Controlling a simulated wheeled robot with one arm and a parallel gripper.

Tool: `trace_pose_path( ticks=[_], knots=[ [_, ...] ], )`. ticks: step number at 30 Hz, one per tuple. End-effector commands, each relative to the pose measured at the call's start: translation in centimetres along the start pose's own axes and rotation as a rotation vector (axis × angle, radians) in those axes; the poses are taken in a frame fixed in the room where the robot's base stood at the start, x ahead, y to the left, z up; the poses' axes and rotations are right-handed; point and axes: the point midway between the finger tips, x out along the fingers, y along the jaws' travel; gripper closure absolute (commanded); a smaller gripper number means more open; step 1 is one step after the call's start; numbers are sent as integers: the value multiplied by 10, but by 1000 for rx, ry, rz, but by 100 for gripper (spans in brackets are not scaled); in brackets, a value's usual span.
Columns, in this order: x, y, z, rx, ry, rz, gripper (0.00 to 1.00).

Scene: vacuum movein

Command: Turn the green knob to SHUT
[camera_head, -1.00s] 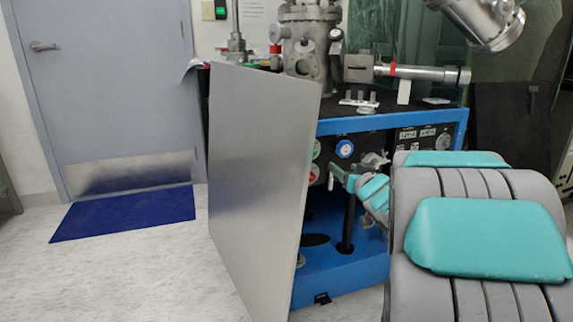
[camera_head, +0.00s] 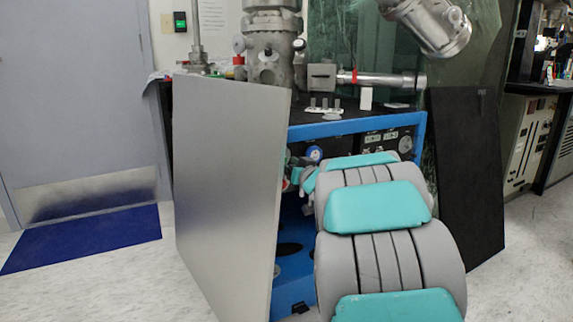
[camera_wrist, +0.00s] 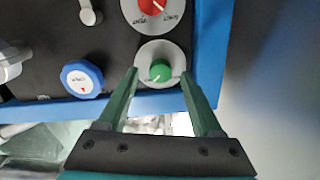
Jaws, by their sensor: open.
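In the wrist view, the green knob (camera_wrist: 160,71) sits on a round white dial plate (camera_wrist: 171,51) on a black panel. A light pointer mark shows on its face; the words on its dial cannot be read. My gripper (camera_wrist: 159,76) is open, with one dark green finger on either side of the knob and its tips near the dial. I cannot tell whether the fingers touch it. In the head view, my arm and a grey metal panel mostly hide the gripper and knob.
A red knob (camera_wrist: 151,4) is just above the green one, and a blue knob (camera_wrist: 82,78) is to its left. A blue frame (camera_wrist: 211,45) borders the panel. In the head view, the upright grey metal panel (camera_head: 228,190) stands left of my arm.

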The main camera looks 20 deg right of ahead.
Motion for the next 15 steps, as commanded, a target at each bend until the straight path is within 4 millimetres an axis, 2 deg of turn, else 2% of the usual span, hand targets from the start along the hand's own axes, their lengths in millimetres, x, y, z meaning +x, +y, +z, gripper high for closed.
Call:
trace_pose_path(
  ticks=[7,15],
  knots=[
    [2,0,0,0,-1,1,33],
    [2,0,0,0,-1,1,62]
  ],
)
